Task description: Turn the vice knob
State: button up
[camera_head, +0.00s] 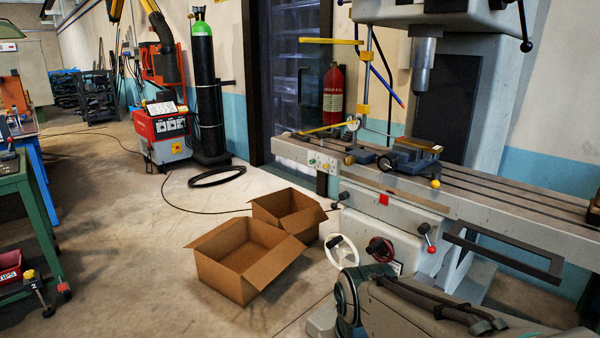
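A grey vice (412,155) sits on the slotted bed of the milling machine at the right. I cannot tell which of these is the vice knob. Part of my arm (430,305), grey with black cables, crosses the bottom right, below and in front of the machine. My gripper is not in view.
The machine bed (520,200) runs to the right edge, with a dark rectangular frame (505,262) below it. A white handwheel (342,252) and red-black wheel (380,249) are on the machine front. Open cardboard boxes (240,262) stand left of it. The floor (130,250) farther left is clear.

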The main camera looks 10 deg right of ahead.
aim_at(388, 162)
jog(key=u, duration=0.35)
jog(key=k, duration=0.5)
jog(key=u, duration=0.65)
jog(key=i, duration=0.8)
jog(key=z, duration=1)
jog(key=i, duration=0.6)
jog(key=z, duration=0.75)
